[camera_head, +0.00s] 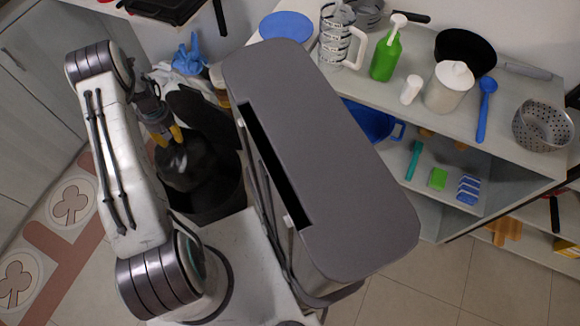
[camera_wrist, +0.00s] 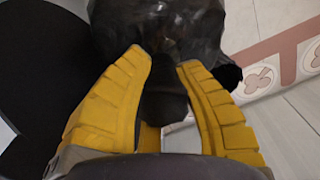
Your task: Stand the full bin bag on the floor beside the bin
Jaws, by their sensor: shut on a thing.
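The full bin bag (camera_head: 187,166) is black and shiny. In the head view it overlaps the mouth of the dark bin (camera_head: 218,207); I cannot tell how much of it is inside. The bin's dark lid (camera_head: 205,112) stands raised behind it. My gripper (camera_head: 176,136) is above the bag with its yellow fingers pointing down. In the wrist view the bag (camera_wrist: 185,25) lies beyond the fingertips, with floor showing to its right. My gripper (camera_wrist: 163,68) is shut on the bag's gathered neck (camera_wrist: 165,105). The bag's underside is hidden.
Blue cloth or gloves (camera_head: 189,55) lie behind the bin. A shelf counter (camera_head: 510,150) with kitchenware is at right. Open tiled floor (camera_head: 490,285) shows at lower right.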

